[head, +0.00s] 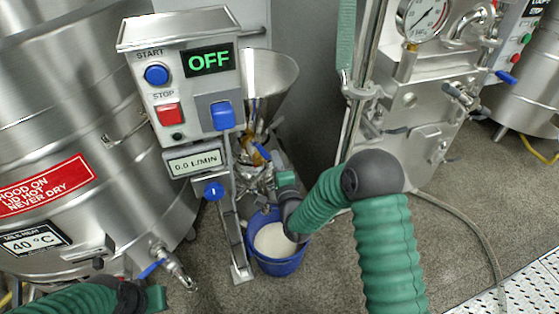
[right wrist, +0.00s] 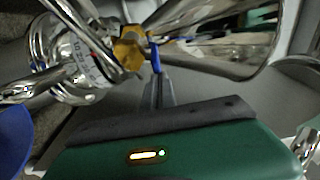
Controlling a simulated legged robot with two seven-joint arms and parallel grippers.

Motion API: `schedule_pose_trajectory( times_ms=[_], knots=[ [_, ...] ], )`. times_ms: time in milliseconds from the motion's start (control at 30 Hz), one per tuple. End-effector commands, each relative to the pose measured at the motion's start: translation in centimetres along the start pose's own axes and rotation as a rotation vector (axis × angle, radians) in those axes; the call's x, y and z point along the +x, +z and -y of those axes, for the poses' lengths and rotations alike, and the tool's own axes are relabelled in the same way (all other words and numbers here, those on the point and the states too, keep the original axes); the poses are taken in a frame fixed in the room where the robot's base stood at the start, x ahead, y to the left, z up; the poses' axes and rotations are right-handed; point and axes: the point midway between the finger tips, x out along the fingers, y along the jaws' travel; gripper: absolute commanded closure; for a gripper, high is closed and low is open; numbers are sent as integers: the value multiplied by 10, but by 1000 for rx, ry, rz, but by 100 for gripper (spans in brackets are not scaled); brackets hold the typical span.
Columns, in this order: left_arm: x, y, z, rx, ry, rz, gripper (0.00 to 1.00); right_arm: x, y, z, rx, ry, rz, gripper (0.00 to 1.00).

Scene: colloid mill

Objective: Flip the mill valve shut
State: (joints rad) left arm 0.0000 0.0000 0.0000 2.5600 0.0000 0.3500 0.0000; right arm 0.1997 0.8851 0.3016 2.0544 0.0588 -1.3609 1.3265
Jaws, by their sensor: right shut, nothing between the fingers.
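The mill valve has a brass-yellow body (right wrist: 130,48) and a blue lever (right wrist: 156,56), under the steel hopper (right wrist: 215,40) in the right wrist view. The lever (head: 262,152) also shows small in the head view, below the hopper (head: 268,82). My right gripper (head: 285,178) is just right of and below the valve. In the right wrist view its shut fingers (right wrist: 162,88) are empty and point at the lever's end. I cannot tell whether they touch it. My left gripper (head: 155,298) is low at the left, its fingers unclear.
The control box (head: 185,75) reads OFF in green, and the flow display (head: 194,162) reads 0.0 L/MIN. A blue bucket (head: 278,265) with pale contents stands below the mill. A steel kettle (head: 70,130) is at left, and a steel machine (head: 425,95) at right. Bare floor lies in front.

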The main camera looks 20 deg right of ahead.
Motion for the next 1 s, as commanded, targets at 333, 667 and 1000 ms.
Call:
schedule_pose_trajectory(
  times_ms=[333, 667, 1000],
  knots=[
    [-1, 0, 0, 0, 0, 0, 100, -1, 2, 0, 0, 1, 1, 100],
    [-8, -2, 0, 0, 0, 0, 100, -9, 23, 0, 1, 2, 3, 100],
    [-16, -4, 0, 0, 0, 0, 100, -12, 60, 1, 1, 0, 3, 100]
  ],
)
